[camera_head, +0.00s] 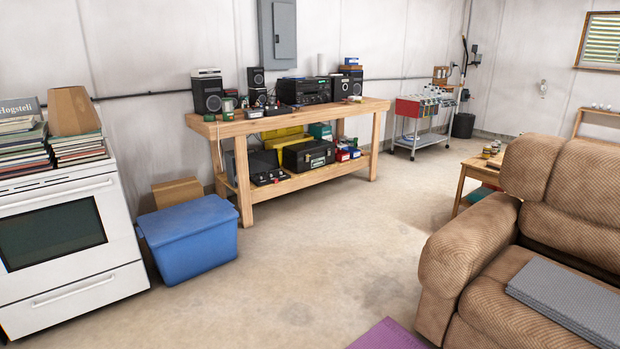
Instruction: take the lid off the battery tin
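Neither of my grippers is in view. A wooden workbench (262,124) stands against the back wall. Several small jars or tins (491,150) stand on a low wooden table (472,165) at the right. All of these are too small to read, so I cannot tell which is the battery tin or whether a lid is on it.
A white stove (65,275) with stacked books and a blue bin (190,240) stand at the left. A brown recliner sofa (465,245) fills the right front. A metal cart (420,142) stands at the back. The concrete floor (330,240) between them is clear, except a purple mat (387,336).

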